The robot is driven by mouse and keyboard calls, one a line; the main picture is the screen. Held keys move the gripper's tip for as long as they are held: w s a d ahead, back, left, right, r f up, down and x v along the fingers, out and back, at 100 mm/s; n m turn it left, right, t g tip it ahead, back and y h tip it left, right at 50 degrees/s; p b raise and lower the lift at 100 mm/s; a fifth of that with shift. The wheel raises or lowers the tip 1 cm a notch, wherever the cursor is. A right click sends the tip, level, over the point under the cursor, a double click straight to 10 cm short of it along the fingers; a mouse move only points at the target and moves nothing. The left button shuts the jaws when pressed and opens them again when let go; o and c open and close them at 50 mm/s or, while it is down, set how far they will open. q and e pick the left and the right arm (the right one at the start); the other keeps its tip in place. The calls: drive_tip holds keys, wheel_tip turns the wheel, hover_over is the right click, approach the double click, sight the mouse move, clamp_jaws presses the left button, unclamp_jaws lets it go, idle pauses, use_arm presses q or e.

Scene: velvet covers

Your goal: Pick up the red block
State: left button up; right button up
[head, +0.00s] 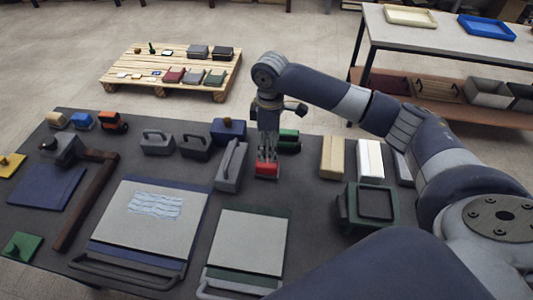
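The red block (267,171) is on the dark table, near the middle, just right of a grey handled block. My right gripper (267,159) comes down from above, with its fingertips at the top of the red block. The fingers partly overlap the block, and I cannot tell whether they are closed on it. The block's far side is hidden by the gripper. My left gripper is not in view.
The grey handled block (231,166) stands close on the left. Two grey panels (150,221) (247,241) lie in front. A dark green box (367,206) and a cream block (332,158) stand to the right.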

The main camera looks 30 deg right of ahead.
sight(268, 166)
drive_tip(key=f, duration=0.3)
drive_tip(key=shift+s+a+f, duration=0.2)
drive_tip(key=shift+s+f, duration=0.15)
drive_tip(key=shift+f+p, duration=0.3)
drive_tip(key=shift+f, duration=0.05)
drive_tip(key=f, duration=0.2)
drive_tip(key=f+p, duration=0.1)
drive_tip(key=f, duration=0.2)
drive_tip(key=shift+w+a, duration=0.1)
drive_tip(key=shift+w, duration=0.1)
drive_tip(key=shift+f, duration=0.4)
drive_tip(key=shift+c, duration=0.2)
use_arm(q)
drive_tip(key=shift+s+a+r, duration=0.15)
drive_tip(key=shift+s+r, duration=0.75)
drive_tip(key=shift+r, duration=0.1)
use_arm(e)
drive_tip(key=c, duration=1.2)
